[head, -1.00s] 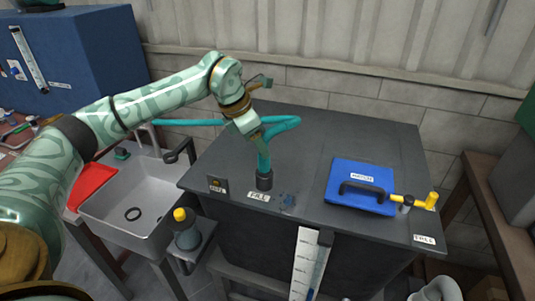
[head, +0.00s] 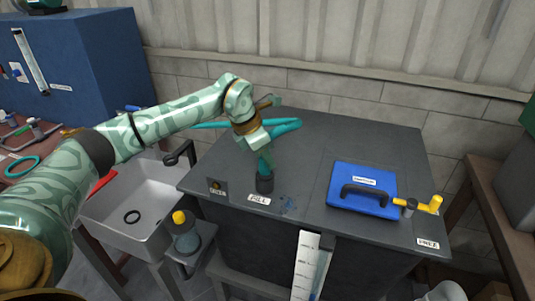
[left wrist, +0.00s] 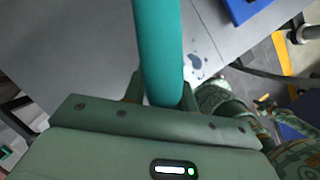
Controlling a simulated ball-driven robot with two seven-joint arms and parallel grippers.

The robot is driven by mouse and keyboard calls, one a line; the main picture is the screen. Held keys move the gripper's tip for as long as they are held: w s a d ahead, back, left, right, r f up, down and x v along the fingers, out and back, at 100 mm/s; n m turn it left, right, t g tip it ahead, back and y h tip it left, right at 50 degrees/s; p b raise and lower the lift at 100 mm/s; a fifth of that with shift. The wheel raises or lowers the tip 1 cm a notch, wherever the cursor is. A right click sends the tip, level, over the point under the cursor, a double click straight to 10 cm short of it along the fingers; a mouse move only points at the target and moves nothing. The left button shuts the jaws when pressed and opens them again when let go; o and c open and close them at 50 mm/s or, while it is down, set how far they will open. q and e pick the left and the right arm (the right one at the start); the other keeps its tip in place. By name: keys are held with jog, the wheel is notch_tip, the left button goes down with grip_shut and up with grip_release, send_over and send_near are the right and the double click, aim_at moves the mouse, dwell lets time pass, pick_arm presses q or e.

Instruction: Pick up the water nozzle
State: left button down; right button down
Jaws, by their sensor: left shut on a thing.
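The water nozzle (head: 264,183) is a dark upright end piece on a teal hose (head: 284,127). It stands at the front left of the grey cabinet top (head: 320,140), behind a white label. The hose loops right and back left behind my arm. My left gripper (head: 262,150) is shut on the teal part just above the dark end. In the left wrist view the teal tube (left wrist: 160,50) runs up from between the fingers, and the fingertips are mostly hidden. I cannot tell whether the nozzle is seated in a port. My right gripper is not in view.
A blue case (head: 361,190) with a black handle lies right of the nozzle, with a yellow fitting (head: 430,205) beside it. A sink (head: 135,215) and a yellow-capped bottle (head: 185,235) are at the left. The back of the cabinet top is clear.

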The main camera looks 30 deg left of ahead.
aim_at(271, 133)
pick_arm(q)
notch_tip(271, 133, up, 10)
jog(key=shift+r+p, duration=0.1)
jog(key=shift+p, duration=0.95)
